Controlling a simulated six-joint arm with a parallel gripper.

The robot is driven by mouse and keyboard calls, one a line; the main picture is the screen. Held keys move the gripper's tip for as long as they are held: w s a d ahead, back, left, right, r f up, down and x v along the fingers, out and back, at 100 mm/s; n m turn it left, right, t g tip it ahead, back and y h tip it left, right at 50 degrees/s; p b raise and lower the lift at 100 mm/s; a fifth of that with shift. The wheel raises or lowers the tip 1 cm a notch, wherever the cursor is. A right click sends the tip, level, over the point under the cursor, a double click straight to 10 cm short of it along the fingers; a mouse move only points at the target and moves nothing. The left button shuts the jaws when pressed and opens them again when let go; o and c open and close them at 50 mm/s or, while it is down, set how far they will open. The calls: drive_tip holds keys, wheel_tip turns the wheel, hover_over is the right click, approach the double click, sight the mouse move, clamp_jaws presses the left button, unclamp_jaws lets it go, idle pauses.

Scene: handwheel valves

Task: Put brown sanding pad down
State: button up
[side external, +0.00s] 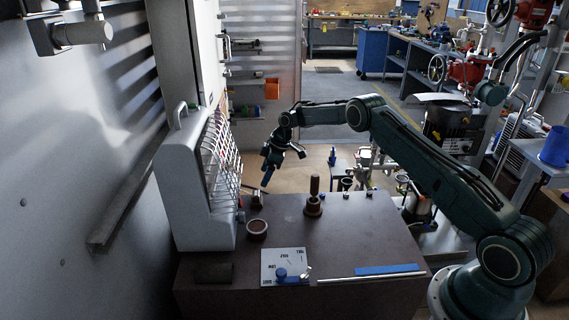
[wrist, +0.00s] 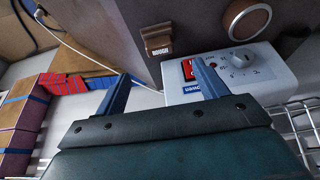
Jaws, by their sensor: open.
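A small brown block labelled ROUGH (wrist: 158,40), which looks like the sanding pad, rests on the dark bench top in the wrist view. It lies beyond my fingertips, apart from them. In the side view a small brown thing (side external: 257,199) at the bench's far edge may be the same pad; it is too small to be sure. My gripper (side external: 283,170) is above and beyond that edge, tilted, with its two blue fingers spread. The fingers also show in the wrist view (wrist: 161,68) with nothing held between them.
A white cabinet with a wire rack (side external: 195,180) stands along the bench's left side. A round brown cup (side external: 257,229) and a brown post on a ring base (side external: 314,200) stand on the bench (side external: 350,235). A white control box with a knob (wrist: 235,75) is close to my right finger.

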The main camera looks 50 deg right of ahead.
drive_tip(key=shift+v, duration=1.05)
drive_tip(key=s+a+r+m+h, duration=0.1)
drive_tip(key=s+a+r, duration=0.1)
drive_tip(key=r, duration=0.6)
drive_tip(key=s+a+r+m, duration=0.1)
drive_tip(key=s+a+r, duration=0.2)
drive_tip(key=r, duration=0.6)
drive_tip(key=s+a+r+m+t+h, duration=0.15)
drive_tip(key=s+a+r, duration=0.35)
drive_tip(key=s+r, duration=0.7)
drive_tip(key=s+a+r+m, duration=0.1)
drive_tip(key=s+r, duration=0.1)
drive_tip(key=s, duration=0.6)
drive_tip(key=s+a+r+m, duration=0.2)
drive_tip(key=s, duration=0.6)
drive_tip(key=s+f+m, duration=0.2)
drive_tip(key=s+f, duration=0.2)
drive_tip(key=s, duration=1.1)
drive_tip(key=shift+s+t+h, duration=0.2)
drive_tip(key=shift+t+h, duration=0.25)
